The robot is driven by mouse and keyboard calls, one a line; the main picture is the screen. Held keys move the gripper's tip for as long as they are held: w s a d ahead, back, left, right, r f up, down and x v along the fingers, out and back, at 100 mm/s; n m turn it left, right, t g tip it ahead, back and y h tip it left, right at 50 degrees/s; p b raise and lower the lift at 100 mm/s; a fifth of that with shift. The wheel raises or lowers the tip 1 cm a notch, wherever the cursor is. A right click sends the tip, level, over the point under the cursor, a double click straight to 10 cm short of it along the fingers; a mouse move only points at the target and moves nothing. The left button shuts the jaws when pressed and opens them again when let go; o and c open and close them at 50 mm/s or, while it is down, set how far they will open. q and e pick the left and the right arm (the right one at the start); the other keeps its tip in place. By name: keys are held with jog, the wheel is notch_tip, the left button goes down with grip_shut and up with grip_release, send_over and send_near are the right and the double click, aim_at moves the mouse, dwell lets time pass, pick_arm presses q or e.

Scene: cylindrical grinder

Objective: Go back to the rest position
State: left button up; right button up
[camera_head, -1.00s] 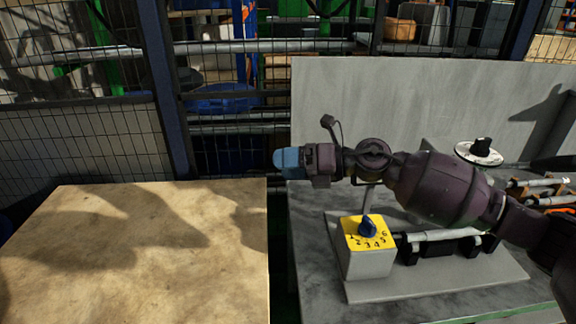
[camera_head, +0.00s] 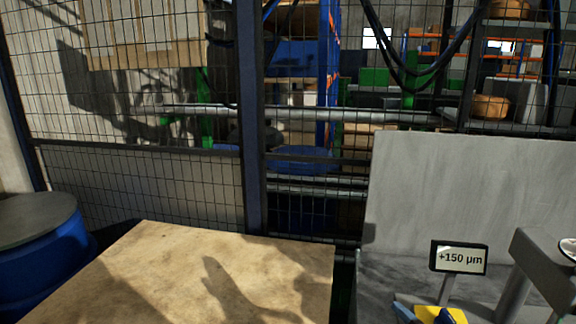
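No arm shows clearly in the head view. A small light-blue piece (camera_head: 404,312) at the bottom edge looks like a fingertip of my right gripper; the rest is out of frame, and I cannot tell whether it is open or shut. It appears just left of the yellow dial box (camera_head: 428,314), whose dark blue knob (camera_head: 444,318) is cut by the bottom edge. My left gripper is not in view. A small display (camera_head: 459,258) reading "+150 µm" stands on a post behind the dial.
A tan table top (camera_head: 150,265) is bare, with shadows across it. A blue drum (camera_head: 45,245) stands at the left. A grey panel (camera_head: 470,185) rises behind the machine, and a mesh fence (camera_head: 140,185) closes off the back. A grey machine part (camera_head: 535,275) stands at the right.

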jog(key=s+d+f+m+g+h, duration=0.2)
jog(key=s+d+f+m+h, duration=0.1)
jog(key=s+f+m, duration=0.5)
jog(key=s+d+f+m+g+h, duration=0.3)
jog(key=s+f+m+h, duration=0.3)
jog(key=s+f, duration=0.4)
jog(key=shift+s+d+f+m, duration=0.45)
jog(key=shift+d+m, duration=0.35)
jog(key=shift+m, duration=0.1)
